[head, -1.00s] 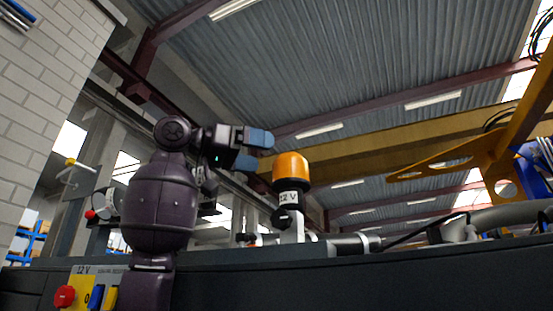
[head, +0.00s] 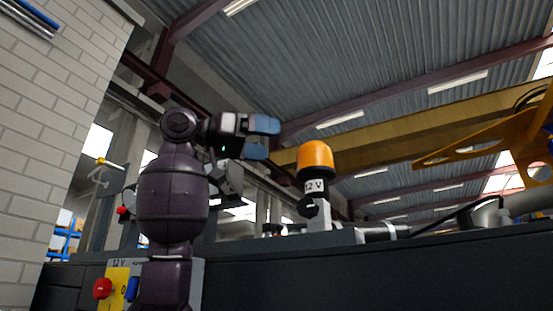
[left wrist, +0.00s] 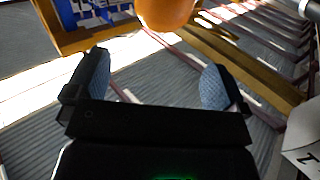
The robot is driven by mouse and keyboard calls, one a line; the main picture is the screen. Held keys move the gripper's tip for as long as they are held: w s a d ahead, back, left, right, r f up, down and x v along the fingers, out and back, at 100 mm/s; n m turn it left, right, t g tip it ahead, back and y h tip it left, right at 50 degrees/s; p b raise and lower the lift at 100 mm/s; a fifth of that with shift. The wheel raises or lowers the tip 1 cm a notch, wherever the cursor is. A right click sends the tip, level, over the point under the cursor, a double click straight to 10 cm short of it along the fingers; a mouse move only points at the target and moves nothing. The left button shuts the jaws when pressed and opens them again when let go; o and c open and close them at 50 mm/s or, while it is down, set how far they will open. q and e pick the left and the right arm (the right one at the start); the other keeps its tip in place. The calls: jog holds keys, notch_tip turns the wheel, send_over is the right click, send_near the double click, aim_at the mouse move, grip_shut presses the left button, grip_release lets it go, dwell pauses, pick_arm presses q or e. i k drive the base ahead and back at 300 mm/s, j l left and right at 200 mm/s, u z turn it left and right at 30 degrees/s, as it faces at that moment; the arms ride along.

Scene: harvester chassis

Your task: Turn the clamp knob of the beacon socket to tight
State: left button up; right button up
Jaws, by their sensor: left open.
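The orange beacon (head: 315,155) stands upright on its socket, which carries a white "12 V" label (head: 315,186). A dark round clamp knob (head: 308,208) sits on the socket below the label, at its left side. Which way the knob is set is too small to tell. My left gripper (head: 264,138) is open and empty, to the left of the beacon and apart from it. In the left wrist view its blue finger pads (left wrist: 154,88) are spread with nothing between them. The orange beacon (left wrist: 166,12) shows there beyond the fingers at the top edge. My right gripper is in neither view.
A dark chassis wall (head: 400,268) runs across the front below the socket. A panel with a red knob (head: 102,288) is at lower left. A pipe (head: 378,233) lies right of the socket. A yellow bracket (head: 480,145) hangs at right.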

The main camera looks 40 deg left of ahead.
aim_at(306, 207)
jog(key=k, duration=1)
